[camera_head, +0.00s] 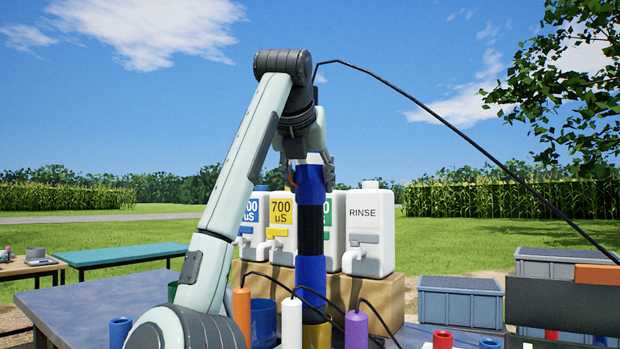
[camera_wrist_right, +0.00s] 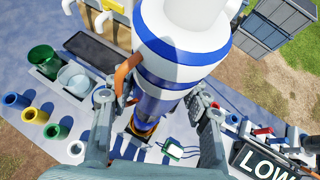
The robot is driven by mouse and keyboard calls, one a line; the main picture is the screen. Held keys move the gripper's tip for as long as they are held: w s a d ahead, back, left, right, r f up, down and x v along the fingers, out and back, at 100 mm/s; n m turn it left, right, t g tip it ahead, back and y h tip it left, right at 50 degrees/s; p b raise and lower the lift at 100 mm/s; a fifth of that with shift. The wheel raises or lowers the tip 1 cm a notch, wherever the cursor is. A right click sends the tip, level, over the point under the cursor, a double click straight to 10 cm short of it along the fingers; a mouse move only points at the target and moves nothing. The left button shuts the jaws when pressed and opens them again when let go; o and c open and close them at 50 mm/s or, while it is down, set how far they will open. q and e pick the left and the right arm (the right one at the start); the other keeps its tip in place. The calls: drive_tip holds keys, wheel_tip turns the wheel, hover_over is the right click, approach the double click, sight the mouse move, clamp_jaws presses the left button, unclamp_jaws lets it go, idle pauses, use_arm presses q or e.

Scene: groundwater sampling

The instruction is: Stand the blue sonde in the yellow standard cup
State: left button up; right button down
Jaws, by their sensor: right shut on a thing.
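My right gripper (camera_head: 311,173) is shut on the blue sonde (camera_head: 311,272), near its top. The sonde is long, blue with a black middle band, and hangs upright. In the right wrist view the blue and white sonde (camera_wrist_right: 182,60) stands between the two fingers (camera_wrist_right: 155,118). The yellow standard cup (camera_head: 317,338) shows at the bottom of the head view, right under the sonde's lower end. I cannot tell whether the tip is inside the cup or just above it. My left gripper is out of view.
A blue cup (camera_head: 263,322), an orange cylinder (camera_head: 242,316), a white one (camera_head: 291,325) and a purple one (camera_head: 356,330) stand close around, with black cables. White jugs, including the RINSE jug (camera_head: 370,232), stand behind on a wooden box (camera_head: 392,295).

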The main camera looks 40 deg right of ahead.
drive_tip(key=shift+r, duration=0.15)
drive_tip(key=c, duration=1.2)
unclamp_jaws()
drive_tip(key=shift+f, duration=0.25)
drive_tip(key=o, duration=0.5)
drive_tip(key=shift+c, duration=0.2)
drive_tip(key=shift+r, duration=0.1)
drive_tip(key=shift+r, duration=0.15)
drive_tip(key=v, duration=1.2)
